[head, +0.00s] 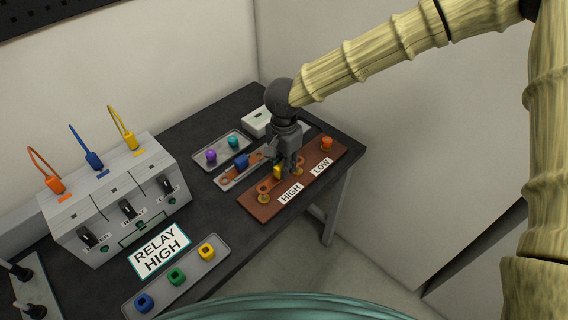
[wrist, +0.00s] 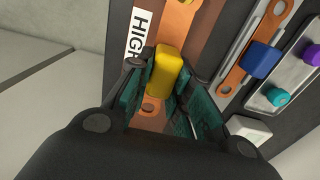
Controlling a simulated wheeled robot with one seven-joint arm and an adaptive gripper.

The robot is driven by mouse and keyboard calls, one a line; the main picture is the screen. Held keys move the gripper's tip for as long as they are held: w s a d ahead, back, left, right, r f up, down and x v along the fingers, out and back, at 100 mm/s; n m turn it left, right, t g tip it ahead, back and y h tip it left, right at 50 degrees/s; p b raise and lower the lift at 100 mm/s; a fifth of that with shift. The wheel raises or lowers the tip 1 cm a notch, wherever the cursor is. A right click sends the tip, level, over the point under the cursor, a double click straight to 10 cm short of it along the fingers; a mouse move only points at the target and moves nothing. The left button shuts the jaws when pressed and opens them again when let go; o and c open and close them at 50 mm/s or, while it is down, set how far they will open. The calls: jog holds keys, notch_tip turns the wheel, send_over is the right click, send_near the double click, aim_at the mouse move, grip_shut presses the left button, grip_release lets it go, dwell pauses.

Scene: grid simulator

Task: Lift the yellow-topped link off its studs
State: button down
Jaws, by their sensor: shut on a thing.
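The yellow-topped link has a yellow block (wrist: 163,70) on a flat copper strip (wrist: 178,18). In the head view its yellow top (head: 278,172) shows over the brown board (head: 250,207), near the HIGH label. My gripper (head: 287,170) points down and is shut on the yellow top. In the wrist view the teal finger pads of my gripper (wrist: 160,88) stand on either side of the block. A brass stud (head: 264,190) shows at the left of the board. I cannot tell whether the strip is seated on the studs or just above them.
A blue-topped link (head: 241,161) lies in a grey tray beside the board. Purple (head: 211,155) and teal knobs sit in another tray. An orange knob (head: 326,142) stands near the LOW label. A switch box (head: 118,205) and a tray of coloured pieces (head: 160,292) are at left.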

jog(key=shift+r+p, duration=2.25)
jog(key=shift+p, duration=0.35)
